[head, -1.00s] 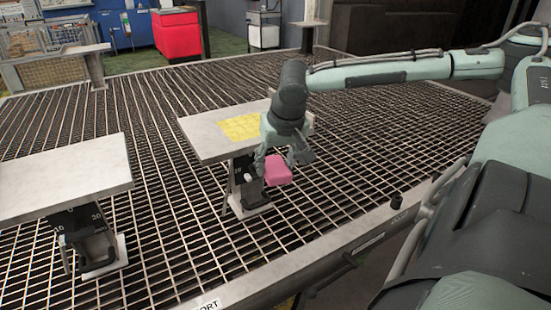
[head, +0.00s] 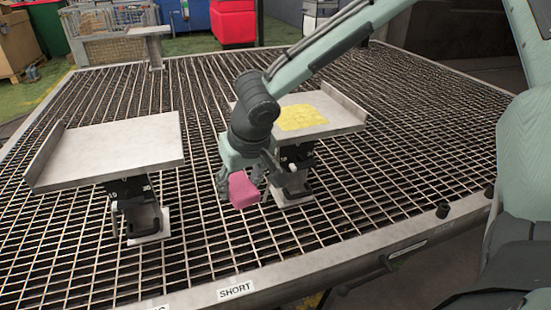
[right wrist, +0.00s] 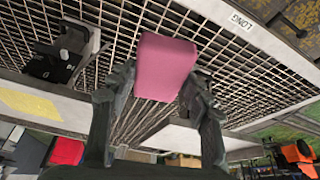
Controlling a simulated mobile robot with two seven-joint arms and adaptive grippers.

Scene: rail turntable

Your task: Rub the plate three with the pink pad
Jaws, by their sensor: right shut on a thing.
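My right gripper (head: 241,180) is shut on the pink pad (head: 243,191), a small block held above the grating. The pad also shows between the fingers in the right wrist view (right wrist: 165,67). It is apart from the plates, in front and left of the middle plate (head: 343,117), which bears a yellow patch (head: 303,118). My arm hides part of that plate's left side. A second grey plate (head: 115,145) stands at the left and a third (head: 148,31) far back. I cannot tell which is plate three. My left gripper is out of view.
The plates stand on posts over a metal grating (head: 200,240). The grating's front rim (head: 300,270) carries a SHORT label (head: 236,290). Both near plates have a raised lip along one edge. Open grating lies between the left and middle plates.

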